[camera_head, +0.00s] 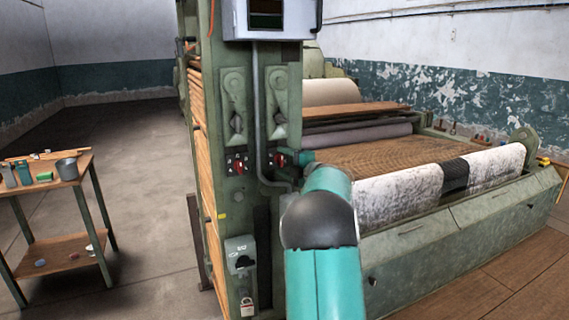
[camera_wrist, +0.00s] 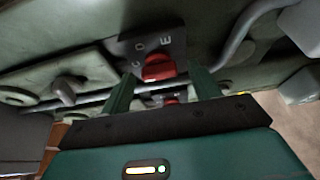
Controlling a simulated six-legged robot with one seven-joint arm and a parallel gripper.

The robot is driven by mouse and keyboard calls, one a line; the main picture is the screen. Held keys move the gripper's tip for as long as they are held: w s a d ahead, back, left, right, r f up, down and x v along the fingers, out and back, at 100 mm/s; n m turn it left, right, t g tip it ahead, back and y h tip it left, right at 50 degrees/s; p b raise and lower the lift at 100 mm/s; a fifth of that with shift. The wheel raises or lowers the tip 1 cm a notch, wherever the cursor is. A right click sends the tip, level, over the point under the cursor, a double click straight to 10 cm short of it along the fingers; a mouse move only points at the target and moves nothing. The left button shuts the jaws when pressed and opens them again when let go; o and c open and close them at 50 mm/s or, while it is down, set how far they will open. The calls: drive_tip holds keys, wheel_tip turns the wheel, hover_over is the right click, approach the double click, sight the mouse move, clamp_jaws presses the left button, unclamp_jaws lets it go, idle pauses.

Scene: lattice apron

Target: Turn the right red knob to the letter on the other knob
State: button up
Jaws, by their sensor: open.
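Two red knobs sit on dark plates on the green machine post: the left red knob (camera_head: 238,163) and the right red knob (camera_head: 279,160). In the wrist view a red knob (camera_wrist: 158,68) sits on a dark plate with pale letters; I read C, O and E. Which letter it points at is unclear. More red (camera_wrist: 171,101) shows below it, partly hidden by my gripper. My gripper (camera_wrist: 163,76) is open, its green fingers to either side below the red knob, with no visible grasp. In the head view my arm hides most of the gripper.
A grey conduit (camera_head: 258,120) runs between the knob plates. Grey levers (camera_head: 237,123) hang above them, and a switch box (camera_head: 241,252) with a padlock is lower down. Rollers and cloth lie to the right. A small table (camera_head: 72,240) stands at left, with open floor between.

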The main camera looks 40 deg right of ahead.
drive_tip(key=s+d, duration=0.1)
drive_tip(key=s, duration=1.2)
drive_tip(key=shift+s+d, duration=0.25)
drive_tip(key=shift+s, duration=0.05)
drive_tip(key=w+a+r+m+h, duration=0.3)
drive_tip(key=a+r+m+h, duration=0.3)
drive_tip(key=a+r+m, duration=0.15)
drive_tip(key=s+a+m+g+h, duration=0.2)
drive_tip(key=a+m+g, duration=0.1)
drive_tip(key=a+m, duration=0.5)
drive_tip(key=s+a+f+m+g+y, duration=0.1)
drive_tip(key=s+a+f, duration=0.4)
drive_tip(key=a, duration=0.5)
drive_tip(key=s+a+f+m+g+y, duration=0.1)
drive_tip(key=s+a+f+g+y, duration=0.2)
drive_tip(key=s+a, duration=0.6)
drive_tip(key=s+a+f+m+g+y, duration=0.1)
drive_tip(key=s+a+f+g+y, duration=0.1)
drive_tip(key=s+a+f+g, duration=0.3)
drive_tip(key=s+a+f, duration=0.3)
drive_tip(key=a, duration=0.3)
drive_tip(key=shift+f+m, duration=0.3)
drive_tip(key=shift+m, duration=0.05)
